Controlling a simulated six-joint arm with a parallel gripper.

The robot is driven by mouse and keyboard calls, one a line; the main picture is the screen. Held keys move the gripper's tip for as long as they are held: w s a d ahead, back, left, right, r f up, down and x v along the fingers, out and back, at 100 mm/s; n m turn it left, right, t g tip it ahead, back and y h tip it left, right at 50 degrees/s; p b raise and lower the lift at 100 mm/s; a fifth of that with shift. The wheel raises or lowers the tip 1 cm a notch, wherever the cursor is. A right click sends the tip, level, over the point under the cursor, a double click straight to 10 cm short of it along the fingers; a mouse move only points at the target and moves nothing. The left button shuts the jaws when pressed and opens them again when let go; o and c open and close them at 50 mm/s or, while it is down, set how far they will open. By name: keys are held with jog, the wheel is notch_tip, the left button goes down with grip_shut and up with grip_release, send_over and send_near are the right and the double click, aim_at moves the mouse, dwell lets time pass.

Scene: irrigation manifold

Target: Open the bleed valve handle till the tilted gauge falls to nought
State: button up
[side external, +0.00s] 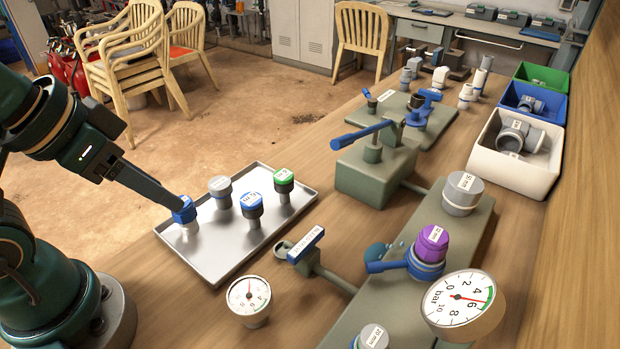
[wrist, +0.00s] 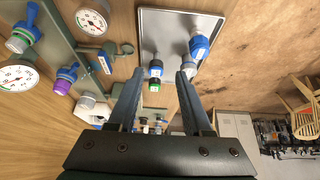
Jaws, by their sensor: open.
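The bleed valve handle seems to be the blue lever with a white label (side external: 306,245) on a stub pipe at the manifold's near-left side; its label is too small to read. It also shows in the wrist view (wrist: 104,62). A large gauge (side external: 463,305) leans at the manifold's front, its red needle between 4 and 6 bar. A smaller gauge (side external: 248,297) stands tilted on the table, its needle pointing up; its reading is unclear. My gripper (wrist: 156,62) is open and empty over the tray, away from the handle. In the side view its end overlaps a blue-capped fitting (side external: 184,208).
A metal tray (side external: 222,255) holds several capped fittings. The green-grey manifold (side external: 400,262) carries a purple-capped valve (side external: 431,243) with a blue lever. A block with a long blue lever (side external: 362,134) stands behind. White (side external: 515,180), blue and green bins line the right edge.

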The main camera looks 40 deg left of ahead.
dwell(0.3)
jog(key=o, duration=0.8)
jog(key=shift+m, duration=0.3)
jog(key=w+d+r+m, duration=0.1)
jog(key=w+r+m, duration=0.3)
jog(key=m, duration=0.3)
jog(key=m+g, duration=0.6)
jog(key=m, duration=0.4)
send_over(306, 240)
notch_tip(306, 240, down, 9)
jog(key=shift+f, duration=2.65)
